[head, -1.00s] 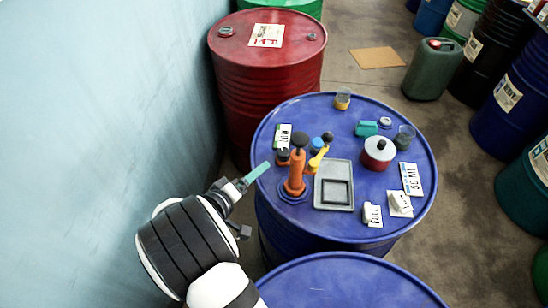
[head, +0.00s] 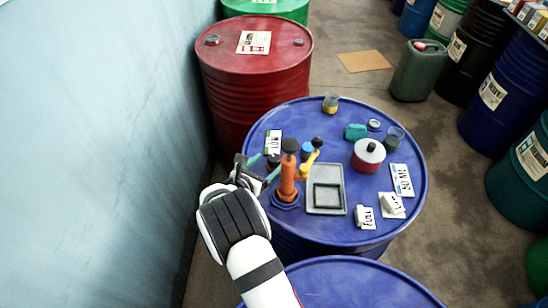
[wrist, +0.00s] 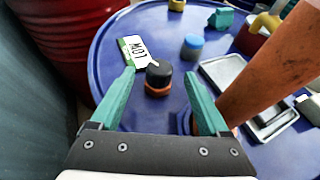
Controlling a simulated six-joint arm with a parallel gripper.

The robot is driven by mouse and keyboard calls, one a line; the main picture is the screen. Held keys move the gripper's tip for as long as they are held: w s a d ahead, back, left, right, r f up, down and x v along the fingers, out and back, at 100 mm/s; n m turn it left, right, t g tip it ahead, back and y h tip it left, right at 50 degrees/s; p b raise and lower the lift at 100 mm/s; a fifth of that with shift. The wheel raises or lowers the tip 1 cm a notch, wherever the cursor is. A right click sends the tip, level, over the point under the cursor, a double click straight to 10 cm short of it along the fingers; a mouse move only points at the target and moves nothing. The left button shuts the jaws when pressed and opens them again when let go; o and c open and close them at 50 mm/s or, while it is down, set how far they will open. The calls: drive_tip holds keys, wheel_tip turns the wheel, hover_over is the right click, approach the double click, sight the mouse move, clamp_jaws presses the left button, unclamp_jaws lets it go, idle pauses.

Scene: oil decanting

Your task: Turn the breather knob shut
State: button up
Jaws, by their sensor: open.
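The breather knob, a black knob on an orange base (wrist: 158,76), stands on the blue drum top (wrist: 115,45). In the head view the knob (head: 273,160) sits left of the orange pump (head: 288,180), partly hidden by my gripper (head: 263,167). My gripper is open, with its teal fingers spread and nothing held. In the wrist view the knob appears between the two fingertips (wrist: 159,74), with a gap on each side. I cannot tell whether the tips are level with it or above it.
The orange pump column (wrist: 262,65) rises close by the right finger. A blue cap (wrist: 192,46) and a printed label (wrist: 137,50) lie beyond the knob. A grey tray (head: 326,202) and a red-and-white pot (head: 368,155) stand further right.

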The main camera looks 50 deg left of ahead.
sight(273, 160)
drive_tip(key=x, duration=0.4)
drive_tip(key=shift+w+a+f, duration=0.1)
drive_tip(key=shift+w+f, duration=0.05)
drive_tip(key=shift+w, duration=0.1)
clamp_jaws()
drive_tip(key=shift+n+g+y, duration=0.3)
drive_tip(key=shift+n+y, duration=0.4)
drive_tip(key=shift+y, duration=0.1)
unclamp_jaws()
